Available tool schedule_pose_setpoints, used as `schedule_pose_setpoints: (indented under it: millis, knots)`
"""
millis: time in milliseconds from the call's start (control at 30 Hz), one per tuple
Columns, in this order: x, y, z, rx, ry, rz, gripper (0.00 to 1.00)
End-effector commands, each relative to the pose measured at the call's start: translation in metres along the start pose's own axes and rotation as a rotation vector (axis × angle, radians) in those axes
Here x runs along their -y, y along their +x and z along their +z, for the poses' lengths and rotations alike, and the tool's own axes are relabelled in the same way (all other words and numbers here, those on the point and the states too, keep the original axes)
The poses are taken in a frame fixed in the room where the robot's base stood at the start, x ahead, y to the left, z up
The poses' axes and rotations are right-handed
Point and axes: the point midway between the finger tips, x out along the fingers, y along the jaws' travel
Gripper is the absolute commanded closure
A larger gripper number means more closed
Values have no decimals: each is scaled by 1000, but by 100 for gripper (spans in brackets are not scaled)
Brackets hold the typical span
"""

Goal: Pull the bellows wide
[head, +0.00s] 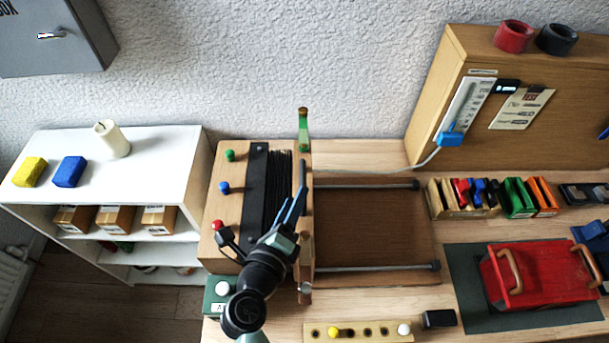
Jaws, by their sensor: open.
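The bellows (278,175) is a black pleated block, squeezed into a narrow stack with its folds close together. On its left is a black bar on a wooden block (238,255). On its right is an upright wooden end board (306,250), at the left end of two grey rails (365,186) over a brown bed. My gripper (298,196), with bluish fingers, is open at the end board, over the right edge of the bellows. I cannot tell whether the fingers touch the board. My arm and wrist hide the lower part of the bellows.
The brown bed (370,225) right of the end board is clear between the rails. A red box with handles (535,275) stands farther right on a dark mat. A wooden strip with coloured balls (375,333) lies in front. Green, blue and red knobs sit on the left block.

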Motion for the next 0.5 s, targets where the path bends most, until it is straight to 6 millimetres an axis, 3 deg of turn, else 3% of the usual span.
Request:
schedule_pose_setpoints:
  millis: [200,500]
  knots:
    - [1,42,1,0,2,-1,52]
    - [0,65,0,1,0,0,52]
